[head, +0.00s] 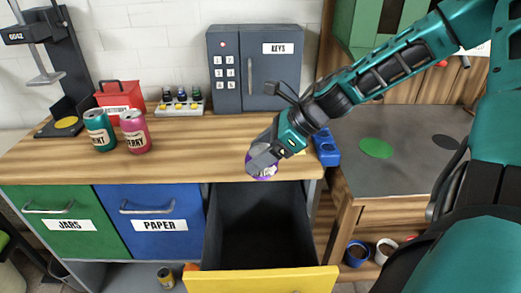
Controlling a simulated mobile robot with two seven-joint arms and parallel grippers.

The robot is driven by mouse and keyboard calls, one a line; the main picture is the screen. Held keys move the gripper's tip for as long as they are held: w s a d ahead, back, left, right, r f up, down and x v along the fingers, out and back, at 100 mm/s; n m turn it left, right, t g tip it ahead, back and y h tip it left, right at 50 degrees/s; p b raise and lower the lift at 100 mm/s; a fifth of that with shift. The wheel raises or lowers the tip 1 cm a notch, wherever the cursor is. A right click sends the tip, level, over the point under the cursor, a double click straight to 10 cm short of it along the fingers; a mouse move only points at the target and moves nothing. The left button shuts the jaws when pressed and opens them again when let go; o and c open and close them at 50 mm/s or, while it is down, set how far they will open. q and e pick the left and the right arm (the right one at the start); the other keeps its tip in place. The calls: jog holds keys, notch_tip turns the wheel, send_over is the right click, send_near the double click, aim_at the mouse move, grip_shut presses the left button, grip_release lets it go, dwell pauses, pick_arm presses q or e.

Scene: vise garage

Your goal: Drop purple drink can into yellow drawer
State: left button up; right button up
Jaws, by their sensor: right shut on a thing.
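My right gripper (268,152) is shut on the purple drink can (262,174), which is mostly hidden behind the gripper. The can is above the rear part of the opened yellow drawer (262,281), close to the worktop's front edge. The drawer is pulled out, with a dark interior that looks empty. My left gripper is not in view.
A teal can (99,131) and a pink can (136,132) stand on the wooden worktop (190,168). Behind are a red toolbox (120,97) and a grey key cabinet (255,68). The green drawer (52,222) and blue drawer (155,222) are shut. A blue object (326,147) lies right of the gripper.

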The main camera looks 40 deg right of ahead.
notch_tip(320, 180, down, 4)
jog(key=b, duration=0.2)
jog(key=shift+r+b, duration=0.15)
jog(key=shift+b, duration=0.15)
jog(key=shift+f, duration=0.3)
jog(key=shift+f+b, duration=0.1)
jog(key=shift+b, duration=0.2)
jog(key=o, duration=0.8)
jog(key=shift+c, duration=0.2)
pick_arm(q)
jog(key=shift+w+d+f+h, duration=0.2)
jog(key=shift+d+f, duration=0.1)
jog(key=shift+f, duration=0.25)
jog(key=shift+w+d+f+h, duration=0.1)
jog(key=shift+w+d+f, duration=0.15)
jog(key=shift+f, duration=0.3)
pick_arm(e)
jog(key=o, duration=0.4)
